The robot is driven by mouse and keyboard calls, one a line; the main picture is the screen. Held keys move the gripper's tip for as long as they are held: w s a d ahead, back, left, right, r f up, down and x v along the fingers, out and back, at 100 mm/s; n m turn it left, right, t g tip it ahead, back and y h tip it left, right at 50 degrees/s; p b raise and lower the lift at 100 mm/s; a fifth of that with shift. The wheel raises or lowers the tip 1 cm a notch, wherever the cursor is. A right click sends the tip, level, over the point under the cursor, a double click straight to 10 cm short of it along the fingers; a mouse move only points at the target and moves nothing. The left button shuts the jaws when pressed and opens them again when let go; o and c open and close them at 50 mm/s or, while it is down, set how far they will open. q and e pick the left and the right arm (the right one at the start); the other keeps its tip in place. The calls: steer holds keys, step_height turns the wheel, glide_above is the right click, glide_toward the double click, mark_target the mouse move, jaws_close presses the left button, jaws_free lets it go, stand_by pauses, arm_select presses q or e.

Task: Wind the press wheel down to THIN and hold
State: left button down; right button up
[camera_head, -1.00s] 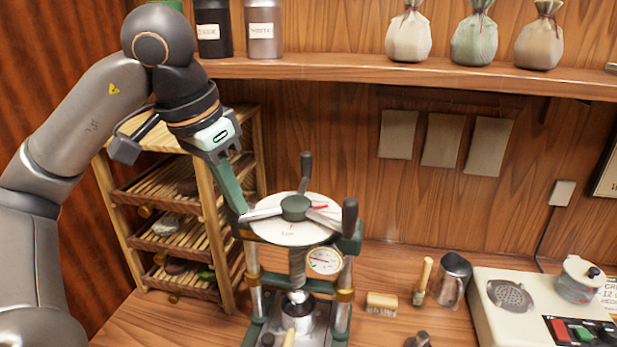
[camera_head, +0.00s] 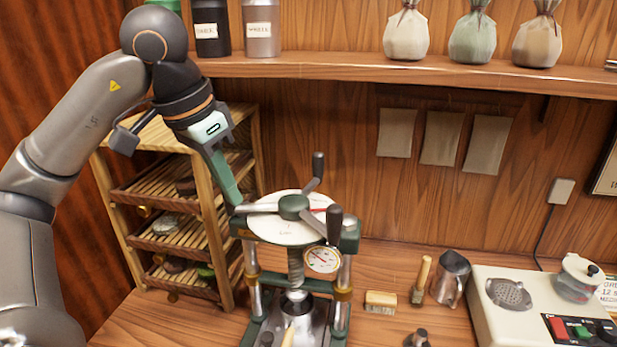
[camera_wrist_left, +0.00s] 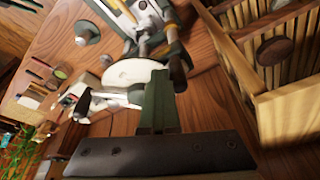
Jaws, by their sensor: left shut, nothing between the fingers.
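The press (camera_head: 347,243) stands on the bench with a white dial disc (camera_head: 285,231) and a spoked wheel (camera_head: 293,207) on top. One dark handle (camera_head: 318,164) points to the back and another (camera_head: 334,224) to the front right. A third spoke reaches left to my left gripper (camera_head: 237,203). The gripper is shut and empty, its tips at that spoke's outer end; I cannot tell whether they touch. The wrist view shows the shut fingers (camera_wrist_left: 158,100) in front of the disc (camera_wrist_left: 130,72). The disc's small lettering is unreadable. The right gripper is out of view.
A round gauge (camera_head: 322,259) hangs below the wheel. A slatted wooden rack (camera_head: 215,235) stands close on the left, beside my gripper. A brush (camera_head: 421,280), a metal jug (camera_head: 450,278) and a scale (camera_head: 500,318) stand to the right. A shelf (camera_head: 400,72) runs above.

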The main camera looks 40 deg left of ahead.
arm_select(q)
steer(key=shift+a, duration=0.65)
steer(key=shift+s+d, duration=0.45)
steer(key=shift+s, duration=0.4)
